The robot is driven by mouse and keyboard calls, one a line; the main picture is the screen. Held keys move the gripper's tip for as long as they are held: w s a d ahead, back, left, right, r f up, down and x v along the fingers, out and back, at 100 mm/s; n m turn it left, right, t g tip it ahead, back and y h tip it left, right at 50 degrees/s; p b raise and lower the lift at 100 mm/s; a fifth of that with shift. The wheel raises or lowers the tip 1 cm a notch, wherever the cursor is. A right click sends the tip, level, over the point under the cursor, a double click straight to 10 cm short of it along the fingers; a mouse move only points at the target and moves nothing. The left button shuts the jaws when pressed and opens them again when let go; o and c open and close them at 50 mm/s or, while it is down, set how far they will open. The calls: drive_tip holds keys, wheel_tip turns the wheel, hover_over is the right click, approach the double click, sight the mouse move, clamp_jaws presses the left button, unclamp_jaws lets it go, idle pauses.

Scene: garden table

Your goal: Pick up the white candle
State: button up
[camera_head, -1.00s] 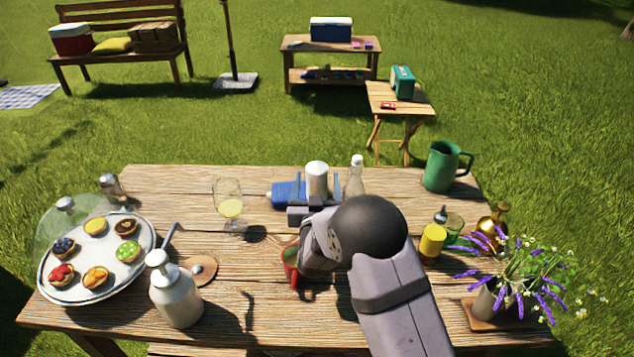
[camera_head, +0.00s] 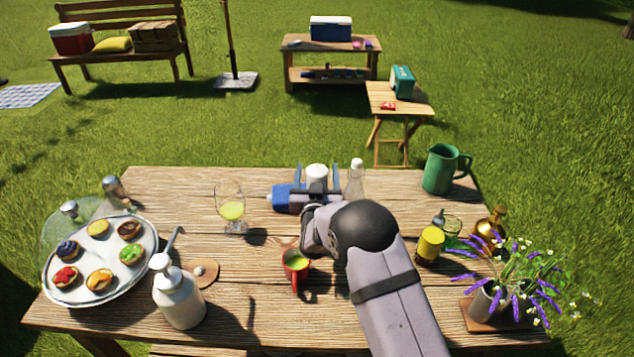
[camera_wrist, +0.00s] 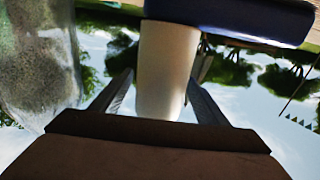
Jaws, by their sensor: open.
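The white candle (camera_head: 317,172) stands near the far edge of the wooden table, its lower part hidden behind my gripper (camera_head: 316,187) in the head view. In the wrist view the candle (camera_wrist: 165,70) shows upside down, with its far end between the two fingers of my gripper (camera_wrist: 160,95). The fingers are apart, with a gap visible on each side of the candle. I cannot tell whether either finger touches it.
A blue object (camera_head: 285,197) lies close beside the candle on the left. A clear bottle (camera_head: 355,182) stands close on the right. A green pitcher (camera_head: 441,170) stands at the far right.

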drive_tip(key=shift+w, duration=0.9)
drive_tip(key=c, duration=1.4)
drive_tip(key=a+r+b, duration=0.1)
drive_tip(key=r+b, duration=0.1)
drive_tip(key=r, duration=0.1)
drive_tip(key=a+r+b, duration=0.1)
drive_tip(key=r+b, duration=0.1)
drive_tip(key=r, duration=0.2)
drive_tip(key=a+r+b, duration=0.1)
drive_tip(key=r+b, duration=0.2)
drive_tip(key=shift+r, duration=0.15)
drive_tip(key=shift+c, duration=0.2)
